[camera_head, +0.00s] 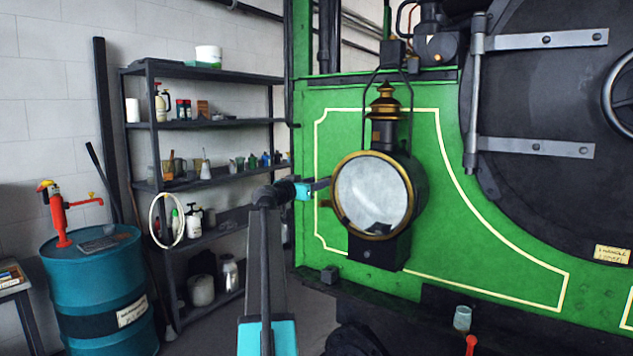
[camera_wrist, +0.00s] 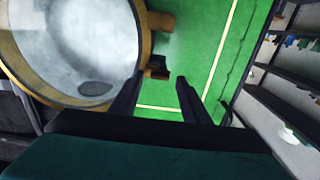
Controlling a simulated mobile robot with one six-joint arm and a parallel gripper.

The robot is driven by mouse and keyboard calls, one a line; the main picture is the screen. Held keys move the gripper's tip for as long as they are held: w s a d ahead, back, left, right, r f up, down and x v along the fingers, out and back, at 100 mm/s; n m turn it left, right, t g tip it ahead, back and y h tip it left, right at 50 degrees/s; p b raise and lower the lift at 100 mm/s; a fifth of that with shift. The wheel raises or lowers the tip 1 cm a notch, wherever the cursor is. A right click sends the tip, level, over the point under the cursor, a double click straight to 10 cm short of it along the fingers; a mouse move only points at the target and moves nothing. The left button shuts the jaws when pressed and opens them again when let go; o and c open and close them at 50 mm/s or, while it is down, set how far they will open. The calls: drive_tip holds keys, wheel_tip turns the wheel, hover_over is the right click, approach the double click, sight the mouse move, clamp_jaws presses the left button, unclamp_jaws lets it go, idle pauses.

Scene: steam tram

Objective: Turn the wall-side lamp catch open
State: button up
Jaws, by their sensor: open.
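The lamp (camera_head: 372,195) hangs upright on the green panel, with a round glass front, brass rim and dark body. My gripper (camera_head: 322,184) reaches in from the left to the lamp's wall-side edge. In the wrist view, my gripper (camera_wrist: 158,82) is open, with one dark finger on each side of a small dark-brown block, probably the catch (camera_wrist: 157,67). The block sits just ahead of or between the fingertips; I cannot tell whether they touch it. A brass tab (camera_wrist: 161,20) sticks out from the rim nearby, and shows just below my fingers in the head view (camera_head: 325,203).
A dark shelf rack (camera_head: 205,126) with bottles and cans stands along the wall at left. A blue drum (camera_head: 100,290) with a red pump stands before it. The black boiler front (camera_head: 560,100) is at right. A glass jar (camera_head: 462,318) sits below the lamp, to the right.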

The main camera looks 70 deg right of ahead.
drive_tip(key=shift+c, duration=0.2)
drive_tip(key=c, duration=1)
